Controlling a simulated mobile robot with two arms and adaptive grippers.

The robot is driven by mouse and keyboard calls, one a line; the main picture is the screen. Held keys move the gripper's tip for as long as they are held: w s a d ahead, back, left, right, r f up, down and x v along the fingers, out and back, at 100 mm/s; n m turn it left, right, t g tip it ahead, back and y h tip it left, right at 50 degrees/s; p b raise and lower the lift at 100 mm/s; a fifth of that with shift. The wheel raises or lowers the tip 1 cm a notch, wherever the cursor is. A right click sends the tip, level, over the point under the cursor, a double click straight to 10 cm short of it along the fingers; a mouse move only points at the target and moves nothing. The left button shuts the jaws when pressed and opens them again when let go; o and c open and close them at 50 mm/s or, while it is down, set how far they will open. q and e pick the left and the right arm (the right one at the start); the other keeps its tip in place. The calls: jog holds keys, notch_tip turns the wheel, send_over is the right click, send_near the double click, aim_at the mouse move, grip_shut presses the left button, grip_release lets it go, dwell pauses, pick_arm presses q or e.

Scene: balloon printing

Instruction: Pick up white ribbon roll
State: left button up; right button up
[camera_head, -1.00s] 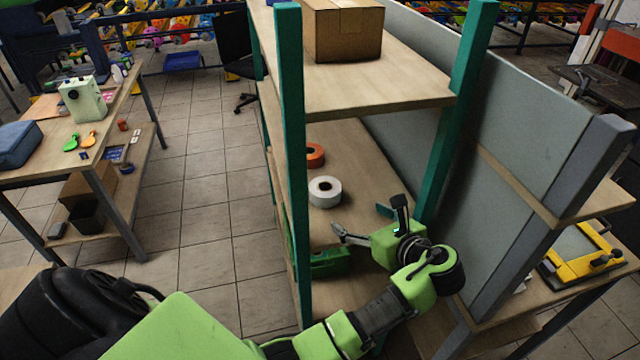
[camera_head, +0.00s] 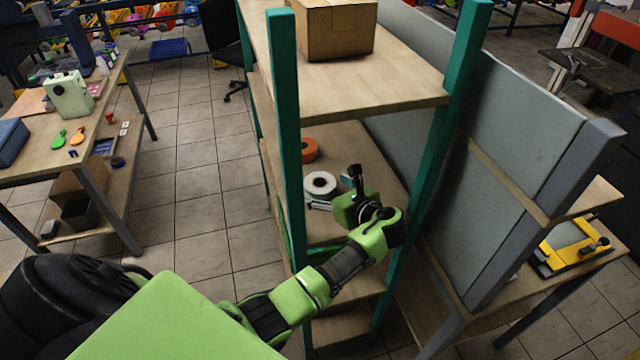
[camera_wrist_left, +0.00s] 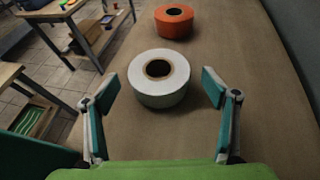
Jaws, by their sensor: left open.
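The white ribbon roll (camera_head: 320,184) lies flat on the middle shelf of the rack, hole facing up. It also shows in the left wrist view (camera_wrist_left: 159,92), just ahead of and between my fingers. My left gripper (camera_head: 338,192) is on this shelf at the roll's near side. In the left wrist view my left gripper (camera_wrist_left: 157,88) is open, with one teal-padded finger on each side and a gap between each finger and the roll. Part of the roll's near edge is hidden by a finger in the head view. My right gripper is not in view.
An orange roll (camera_head: 309,149) lies behind the white one, and also shows in the left wrist view (camera_wrist_left: 174,20). A teal post (camera_head: 285,140) stands left of my gripper. The upper shelf (camera_head: 330,92) with a cardboard box (camera_head: 336,30) is above. Bare shelf lies right of the rolls.

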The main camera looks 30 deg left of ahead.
aim_at(320, 185)
pick_arm(q)
jog(key=shift+x, duration=1.55)
jog(key=shift+s+r, duration=0.15)
jog(key=c, duration=1.2)
jog(key=shift+c, duration=0.7)
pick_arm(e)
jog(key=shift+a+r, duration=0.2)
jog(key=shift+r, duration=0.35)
pick_arm(q)
jog(key=shift+r, duration=0.1)
notch_tip(320, 185, up, 10)
jog(key=b, duration=0.1)
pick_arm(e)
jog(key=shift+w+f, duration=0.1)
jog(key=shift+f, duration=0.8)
